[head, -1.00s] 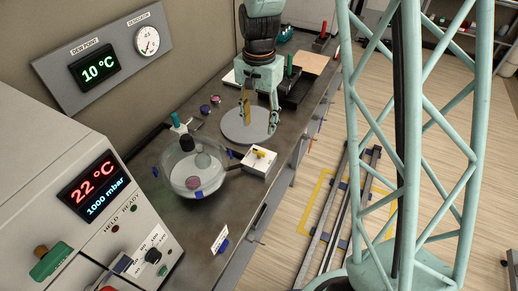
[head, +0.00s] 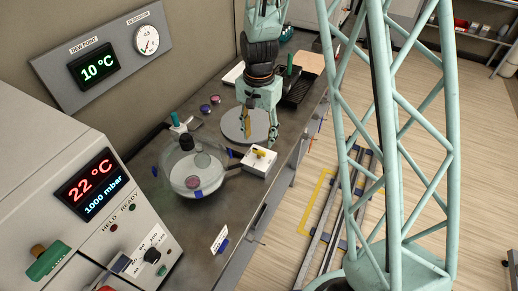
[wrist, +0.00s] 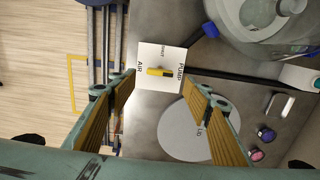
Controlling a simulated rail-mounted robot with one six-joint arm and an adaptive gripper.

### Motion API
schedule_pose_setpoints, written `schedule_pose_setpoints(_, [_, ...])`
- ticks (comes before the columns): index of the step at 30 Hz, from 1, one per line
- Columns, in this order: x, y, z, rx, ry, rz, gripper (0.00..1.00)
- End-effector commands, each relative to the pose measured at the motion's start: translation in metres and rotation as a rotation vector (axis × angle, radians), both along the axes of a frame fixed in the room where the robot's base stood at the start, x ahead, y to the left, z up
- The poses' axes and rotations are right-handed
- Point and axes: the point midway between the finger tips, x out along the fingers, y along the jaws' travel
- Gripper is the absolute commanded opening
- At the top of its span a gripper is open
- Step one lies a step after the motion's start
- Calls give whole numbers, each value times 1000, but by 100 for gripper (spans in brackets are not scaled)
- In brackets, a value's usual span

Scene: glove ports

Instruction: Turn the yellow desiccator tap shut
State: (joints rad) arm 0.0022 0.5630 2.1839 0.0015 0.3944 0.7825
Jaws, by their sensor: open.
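The yellow tap (head: 259,153) sits on a white block (head: 256,164) beside the glass desiccator (head: 190,172). In the wrist view the tap handle (wrist: 158,72) lies crosswise, along the line between the AIR and PUMP labels, with a dark patch towards PUMP. The SHUT label (wrist: 165,50) is at the block's far side. My gripper (head: 260,130) is open and empty, over the grey disc beyond the block in the head view. In the wrist view its fingers (wrist: 158,88) stand apart on either side of the tap's line, apart from the handle.
A grey round lid (wrist: 190,130) lies flat next to the block. A dark hose (wrist: 225,74) runs from the block beside the desiccator. Small pink and blue knobs (wrist: 262,143) stand near the lid. The bench edge is close to the block, with floor rails (head: 335,215) below.

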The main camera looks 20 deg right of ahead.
Motion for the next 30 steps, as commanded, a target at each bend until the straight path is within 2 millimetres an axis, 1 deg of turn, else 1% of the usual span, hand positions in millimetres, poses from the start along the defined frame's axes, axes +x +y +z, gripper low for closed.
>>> schedule_pose_setpoints(1, [-1, 0, -7, 0, 3, 0, 45])
schedule_pose_setpoints(15, [0, 0, -52, 1, 1, 0, 45])
schedule_pose_setpoints(22, [0, 0, -65, 1, 1, 0, 45])
schedule_pose_setpoints(30, [0, 0, -68, 1, -1, 0, 45])
